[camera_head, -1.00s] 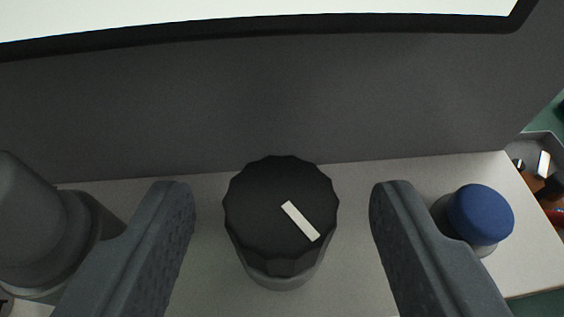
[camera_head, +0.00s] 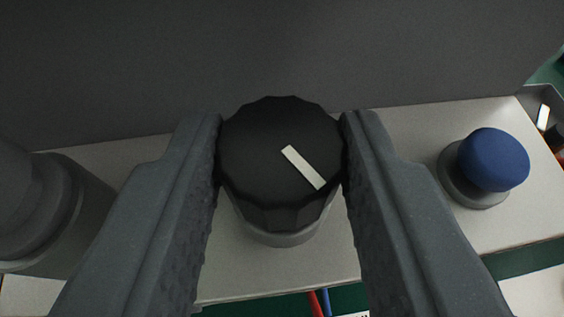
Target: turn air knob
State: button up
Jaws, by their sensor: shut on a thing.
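The air knob (camera_head: 262,150) is a black faceted knob on a grey round base, standing on a pale panel ledge in the middle of the view. A white pointer mark on its top slants from the middle toward the lower right. My gripper (camera_head: 281,150) is shut on the knob, one finger against its left side and one against its right. The contact faces of the fingers are partly hidden.
A blue push button (camera_head: 493,160) on a grey collar stands to the right on the same ledge (camera_head: 400,135). A grey stepped cylinder (camera_head: 35,205) stands at the left. A dark wall (camera_head: 280,50) rises behind. Red and blue wires (camera_head: 318,302) show below the ledge.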

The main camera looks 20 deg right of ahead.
jog(key=shift+w+a+r+m+g+h+p, duration=0.1)
jog(key=shift+a+r+m+g+h+p, duration=0.1)
jog(key=shift+m+h+p, duration=0.35)
jog(key=shift+w+a+r+m+g+h+p, duration=0.15)
jog(key=shift+g+h+p, duration=0.1)
jog(key=shift+p, duration=0.5)
jog(key=shift+s+d+f+m+g+h+p, duration=0.1)
jog(key=shift+f+m+g+h+p, duration=0.15)
jog(key=shift+m+h+p, duration=0.25)
jog(key=o, duration=1)
jog(key=shift+s, duration=0.1)
jog(key=b+v, duration=1)
jog(key=v, duration=0.3)
jog(key=shift+s+f, duration=0.15)
